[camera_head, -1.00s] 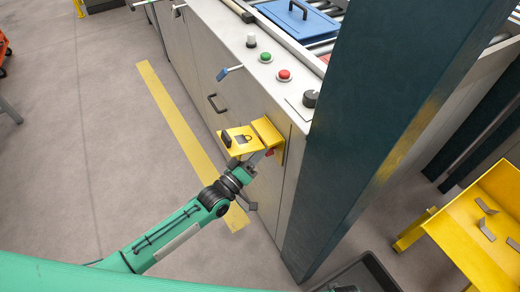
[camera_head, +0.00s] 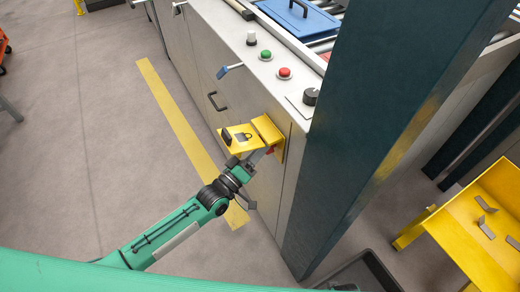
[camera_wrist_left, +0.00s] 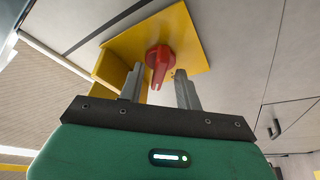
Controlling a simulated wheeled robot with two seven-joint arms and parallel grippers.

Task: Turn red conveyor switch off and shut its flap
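The red switch (camera_wrist_left: 160,62) sits on a yellow backplate (camera_wrist_left: 188,35) on the machine's side panel; in the head view only a little red (camera_head: 270,150) shows. Its handle points down in the left wrist view. The yellow flap (camera_head: 240,139) stands open, sticking out from its mount (camera_head: 268,130); it has a padlock mark on it. My left gripper (camera_wrist_left: 160,72) is open, with one finger on each side of the red handle. A gap shows on both sides of the handle. My right gripper cannot be made out.
Above are a red button (camera_head: 285,73), a green button (camera_head: 265,55) and a black knob (camera_head: 310,96). A black handle (camera_head: 214,101) and blue-tipped lever (camera_head: 229,70) are on the panel. A dark post (camera_head: 370,120) stands right.

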